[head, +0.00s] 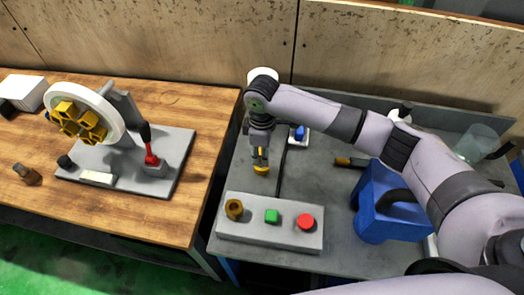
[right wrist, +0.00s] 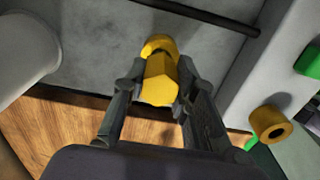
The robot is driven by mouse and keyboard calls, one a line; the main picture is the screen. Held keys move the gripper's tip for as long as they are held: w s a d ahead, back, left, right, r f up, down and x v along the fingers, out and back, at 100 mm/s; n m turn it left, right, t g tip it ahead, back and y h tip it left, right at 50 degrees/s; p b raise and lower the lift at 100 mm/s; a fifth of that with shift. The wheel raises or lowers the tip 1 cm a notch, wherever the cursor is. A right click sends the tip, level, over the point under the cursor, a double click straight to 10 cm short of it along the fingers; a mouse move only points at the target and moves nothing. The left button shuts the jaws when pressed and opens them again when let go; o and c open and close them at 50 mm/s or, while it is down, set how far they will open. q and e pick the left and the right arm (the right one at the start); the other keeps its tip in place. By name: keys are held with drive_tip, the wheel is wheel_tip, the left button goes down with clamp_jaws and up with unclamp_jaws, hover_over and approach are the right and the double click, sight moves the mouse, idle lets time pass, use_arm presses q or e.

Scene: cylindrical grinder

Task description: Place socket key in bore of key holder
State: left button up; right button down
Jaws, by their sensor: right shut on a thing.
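My right gripper (head: 261,158) points down over the grey table and is shut on a yellow piece, which I take to be the socket key (head: 261,169). In the right wrist view the socket key (right wrist: 160,80) sits between the two fingers (right wrist: 158,92). The key holder (head: 234,209) is a brass-coloured cylinder with a dark bore, at the left end of a grey button box. It also shows at the right of the right wrist view (right wrist: 268,124). The key is apart from the holder, behind it and to its right in the head view. My left gripper is not in view.
The grey box (head: 253,234) also carries a green button (head: 271,216) and a red button (head: 305,222). A blue container (head: 384,205) stands to the right, under my right arm. A wooden table (head: 150,215) with a fixture is at the left, across a gap.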

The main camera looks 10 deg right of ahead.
drive_tip(key=c, duration=1.3)
unclamp_jaws()
wheel_tip(320, 180, up, 12)
drive_tip(key=b, duration=0.2)
drive_tip(key=shift+r, duration=0.1)
